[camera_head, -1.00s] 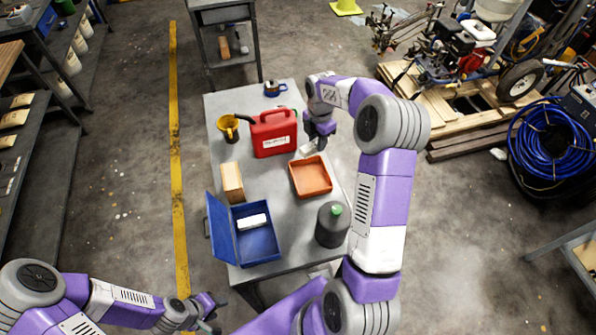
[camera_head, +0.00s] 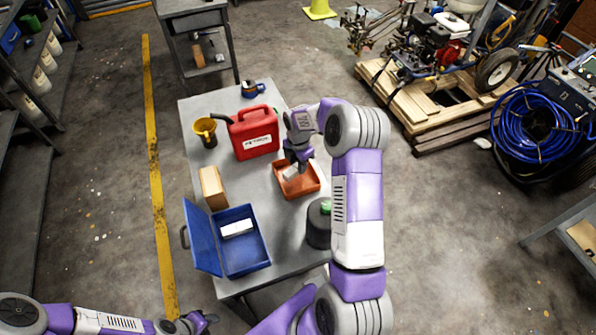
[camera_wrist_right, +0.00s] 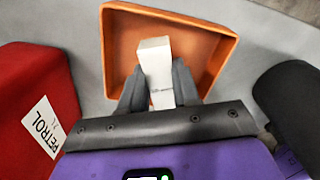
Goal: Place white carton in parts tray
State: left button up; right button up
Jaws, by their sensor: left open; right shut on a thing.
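The white carton (camera_wrist_right: 154,62) is between the fingers of my right gripper (camera_wrist_right: 160,90), which is shut on it. In the right wrist view the carton lies over the orange parts tray (camera_wrist_right: 222,48). In the head view the right gripper (camera_head: 296,164) is at the tray (camera_head: 303,192), and the carton (camera_head: 290,172) shows at its upper left part. I cannot tell whether the carton touches the tray floor. My left gripper (camera_head: 203,321) is open and empty, low in the head view, away from the table.
A red petrol can (camera_head: 254,143) stands left of the tray, a dark bottle (camera_head: 319,232) in front of it.

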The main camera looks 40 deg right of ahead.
jog(key=shift+f, duration=1.75)
jog(key=shift+f, duration=0.1)
jog(key=o, duration=1.1)
jog(key=shift+f, duration=0.1)
jog(key=shift+c, duration=0.2)
notch_tip(320, 180, up, 12)
jog(key=shift+r, duration=0.2)
